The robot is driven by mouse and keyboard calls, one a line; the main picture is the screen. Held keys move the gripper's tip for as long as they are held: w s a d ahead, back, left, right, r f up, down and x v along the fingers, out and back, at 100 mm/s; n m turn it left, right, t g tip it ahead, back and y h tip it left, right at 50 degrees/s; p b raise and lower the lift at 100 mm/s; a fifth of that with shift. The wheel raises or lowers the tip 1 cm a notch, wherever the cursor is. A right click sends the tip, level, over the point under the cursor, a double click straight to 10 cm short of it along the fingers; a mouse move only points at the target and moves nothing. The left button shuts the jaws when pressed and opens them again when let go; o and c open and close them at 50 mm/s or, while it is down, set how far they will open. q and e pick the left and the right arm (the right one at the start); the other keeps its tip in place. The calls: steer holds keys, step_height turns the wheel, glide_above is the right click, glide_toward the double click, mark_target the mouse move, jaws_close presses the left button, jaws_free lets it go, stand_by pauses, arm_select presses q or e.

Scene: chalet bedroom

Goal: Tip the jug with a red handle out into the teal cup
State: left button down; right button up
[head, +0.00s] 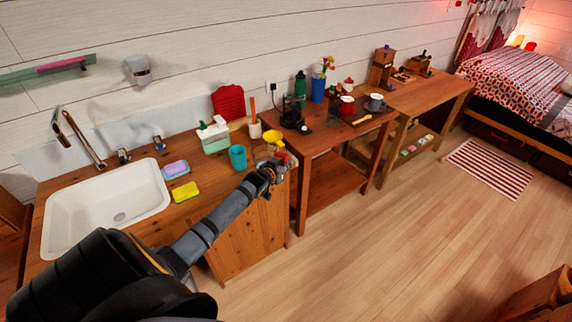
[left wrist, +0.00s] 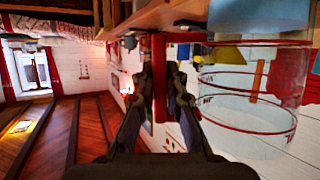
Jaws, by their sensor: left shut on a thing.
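The teal cup (head: 238,157) stands upright on the wooden counter, right of the sink, in the head view. My left gripper (head: 275,168) is at the counter's right end, to the right of the cup and apart from it. In the left wrist view, my left gripper (left wrist: 158,82) is shut on the red handle (left wrist: 158,60) of the clear jug (left wrist: 245,125). The jug's glass body lies beside the fingers and is hard to make out in the head view. Its contents cannot be told. My right gripper is not in view.
Near the cup are a white-and-green box (head: 214,138), a yellow funnel-like thing (head: 272,137), a yellow sponge (head: 185,192) and a purple-and-blue sponge (head: 175,169). A white sink (head: 105,208) is at left. A side table (head: 316,139) with a coffee maker (head: 292,112) stands to the right.

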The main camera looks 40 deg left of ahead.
mark_target(274, 152)
arm_select(q)
steer(key=shift+a+r+p, duration=0.1)
steer(key=shift+r+p, duration=0.2)
steer(key=shift+r, duration=0.2)
steer(key=shift+a+r+n+h, duration=0.3)
steer(key=shift+r+n+h, duration=0.1)
steer(key=shift+r+n, duration=0.25)
steer(key=shift+a, duration=0.1)
steer(key=shift+s+a+r+n+h+b, duration=0.15)
steer(key=shift+a+r+n+h+b, duration=0.45)
steer(key=shift+b, duration=0.25)
steer(key=shift+s+a+r+n+t+b, duration=0.1)
steer(key=shift+a+r+n+t+b, duration=0.15)
steer(key=shift+a+b, duration=0.35)
steer(key=shift+s+a+r+n+t+b, duration=0.15)
steer(key=shift+a+n+b, duration=0.15)
steer(key=shift+b, duration=0.6)
steer(key=shift+s+a+r+n+h+b, duration=0.1)
steer(key=shift+a+r+n+h+b, duration=0.5)
steer(key=shift+a+r+b, duration=0.65)
steer(key=a+r+n+t+h+p, duration=0.1)
steer(key=a+r+n+p, duration=0.1)
steer(key=a+r+n, duration=0.2)
steer(key=shift+s+r+t+h+p, duration=0.4)
steer(key=shift+r, duration=0.8)
stand_by(0.7)
